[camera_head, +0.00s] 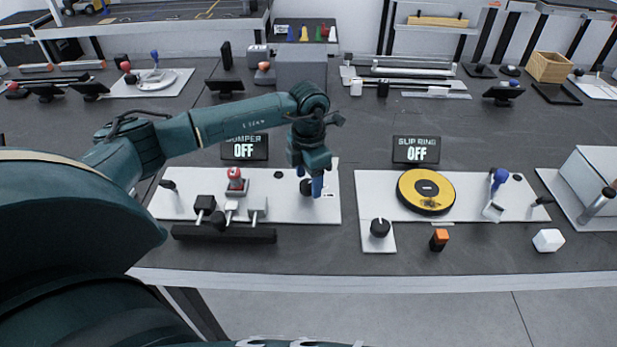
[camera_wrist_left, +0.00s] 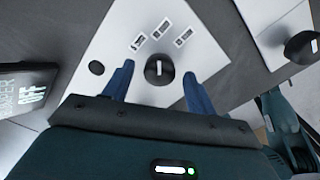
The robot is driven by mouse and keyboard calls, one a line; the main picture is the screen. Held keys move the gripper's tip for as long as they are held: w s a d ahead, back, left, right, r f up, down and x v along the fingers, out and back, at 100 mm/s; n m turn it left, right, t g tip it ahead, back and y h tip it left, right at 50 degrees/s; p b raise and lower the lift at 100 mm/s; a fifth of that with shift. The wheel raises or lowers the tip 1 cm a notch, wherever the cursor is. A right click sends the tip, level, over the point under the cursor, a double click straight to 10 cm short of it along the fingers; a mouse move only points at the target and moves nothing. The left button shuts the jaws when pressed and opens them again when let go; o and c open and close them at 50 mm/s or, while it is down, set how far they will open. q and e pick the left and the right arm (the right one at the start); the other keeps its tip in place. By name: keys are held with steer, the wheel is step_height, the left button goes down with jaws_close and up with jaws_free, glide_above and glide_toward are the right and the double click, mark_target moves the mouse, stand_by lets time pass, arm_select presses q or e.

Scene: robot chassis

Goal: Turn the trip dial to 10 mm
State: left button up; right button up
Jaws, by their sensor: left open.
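The trip dial (camera_wrist_left: 159,70) is a round black knob with a white pointer line, on a white panel (camera_wrist_left: 110,50) in the left wrist view. The line points toward the top of that picture, roughly at the middle of three small labels (camera_wrist_left: 162,28) whose text I cannot read. In the head view the dial (camera_head: 305,188) is partly hidden by my left gripper (camera_head: 317,186). My left gripper is open, pointing down, with one blue finger on each side of the dial; I cannot tell whether they touch it. My right gripper is not in view.
The display (camera_head: 245,148) behind the panel reads BUMPER OFF.

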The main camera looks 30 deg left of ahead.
mark_target(309, 183)
arm_select(q)
step_height(309, 183, up, 13)
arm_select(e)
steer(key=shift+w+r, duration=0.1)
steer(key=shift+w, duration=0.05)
arm_select(q)
steer(key=shift+f, duration=0.15)
stand_by(0.5)
